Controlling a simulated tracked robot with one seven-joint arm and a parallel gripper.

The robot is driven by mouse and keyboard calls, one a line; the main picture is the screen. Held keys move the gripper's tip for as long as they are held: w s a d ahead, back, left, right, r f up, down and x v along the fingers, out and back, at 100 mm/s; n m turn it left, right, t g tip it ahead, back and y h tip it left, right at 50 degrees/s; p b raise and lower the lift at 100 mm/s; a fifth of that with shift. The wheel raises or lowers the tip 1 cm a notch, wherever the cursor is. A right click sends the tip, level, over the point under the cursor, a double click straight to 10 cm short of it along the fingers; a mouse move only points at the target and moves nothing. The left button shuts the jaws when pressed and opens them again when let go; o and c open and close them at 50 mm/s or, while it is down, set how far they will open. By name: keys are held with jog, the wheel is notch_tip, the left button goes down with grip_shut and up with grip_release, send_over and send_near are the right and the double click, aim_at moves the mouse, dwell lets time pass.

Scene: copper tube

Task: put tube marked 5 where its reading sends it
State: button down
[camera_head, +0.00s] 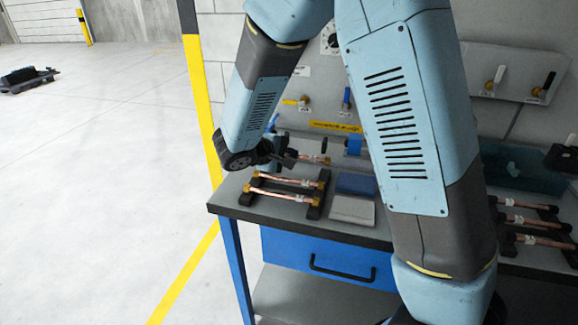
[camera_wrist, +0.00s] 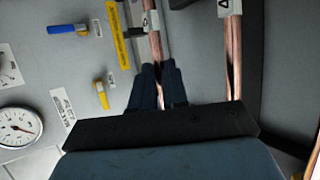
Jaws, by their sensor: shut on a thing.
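My gripper (camera_head: 283,158) is above the back left of the bench. In the wrist view, its two dark fingers (camera_wrist: 160,85) are shut on a copper tube (camera_wrist: 155,45) with a white tag, one finger on each side. The tube also shows in the head view (camera_head: 312,158), roughly level, with a brass end. Its tag cannot be read, so I cannot tell whether it is marked 5. A pressure gauge (camera_wrist: 18,128) is at the left of the wrist view; its needle shows, but its value is too small to read.
Two tagged copper tubes (camera_head: 285,193) lie on a dark rack (camera_head: 313,210) at the front left. Blue (camera_head: 357,184) and pale grey (camera_head: 352,210) pads lie beside it. Several tubes (camera_head: 535,222) sit on a right rack. A blue-handled valve (camera_head: 347,98) and yellow-handled valve (camera_head: 303,102) are on the back panel.

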jog(key=shift+w+a+f, duration=0.1)
jog(key=shift+a+f, duration=0.1)
jog(key=shift+f, duration=1.6)
jog(key=c, duration=1.4)
grip_release()
jog(key=shift+f, duration=0.1)
jog(key=v, duration=1.2)
